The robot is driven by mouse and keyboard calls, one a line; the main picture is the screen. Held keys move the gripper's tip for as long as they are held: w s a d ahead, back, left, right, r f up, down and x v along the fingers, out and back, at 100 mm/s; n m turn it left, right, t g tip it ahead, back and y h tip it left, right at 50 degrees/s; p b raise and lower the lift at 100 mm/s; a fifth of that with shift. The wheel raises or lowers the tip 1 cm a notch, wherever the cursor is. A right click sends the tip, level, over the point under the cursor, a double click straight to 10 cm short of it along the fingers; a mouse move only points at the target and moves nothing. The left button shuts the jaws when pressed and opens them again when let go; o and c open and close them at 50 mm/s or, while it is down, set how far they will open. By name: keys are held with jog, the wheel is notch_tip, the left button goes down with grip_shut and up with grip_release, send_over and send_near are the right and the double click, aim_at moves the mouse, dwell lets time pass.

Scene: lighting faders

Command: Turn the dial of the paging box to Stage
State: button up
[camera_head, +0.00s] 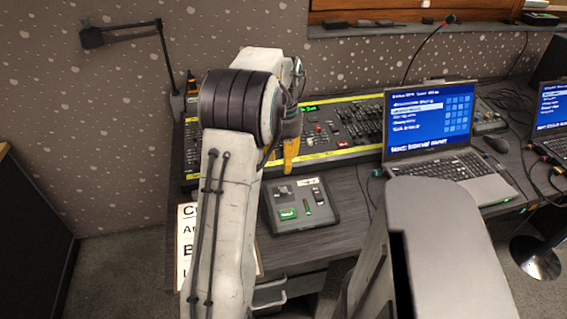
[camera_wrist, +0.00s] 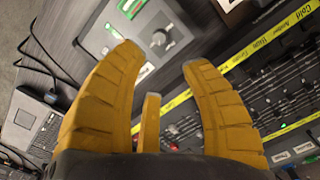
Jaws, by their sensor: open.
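A small grey control box (camera_head: 328,214), which looks like the paging box, lies on the dark desk right of my forearm. It has a dial (camera_head: 283,191) at its upper left, a green display (camera_head: 287,213) and small switches; its labels are too small to read. My gripper (camera_head: 290,166) has yellow fingers pointing down behind the box, apart from it, partly hidden by my arm. In the wrist view my gripper (camera_wrist: 160,66) is open and empty. The box (camera_wrist: 97,38) shows beyond the fingertips, with its dial (camera_wrist: 159,39) between them; its far part is cut off.
A long fader console (camera_head: 345,128) lies close behind the box. An open laptop (camera_head: 430,115) stands to the right. A lettered card (camera_head: 186,243) sits at the desk's left front, partly behind my arm. A grey chair back (camera_head: 440,240) rises at the front right.

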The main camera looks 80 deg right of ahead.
jog(key=shift+r+p, duration=0.35)
jog(key=shift+p, duration=0.05)
jog(key=shift+c, duration=0.7)
jog(key=n+p, duration=0.2)
jog(key=n, duration=0.5)
send_over(283, 189)
jog(key=a, duration=0.2)
jog(key=shift+y, duration=0.3)
jog(key=f, duration=0.5)
jog(key=shift+d+f, duration=0.15)
jog(key=shift+d, duration=0.1)
jog(key=n, duration=0.1)
jog(key=d+n, duration=0.1)
jog(key=n, duration=0.1)
jog(key=shift+d+f, duration=0.1)
jog(key=shift+d, duration=0.05)
jog(key=shift+d+n+h, duration=0.15)
jog(key=shift+n+h, duration=0.25)
jog(key=shift+n, duration=0.6)
notch_tip(283, 189, down, 5)
jog(key=p, duration=0.2)
jog(key=shift+f+p, duration=0.2)
jog(key=shift+p, duration=0.1)
jog(key=shift+f, duration=0.95)
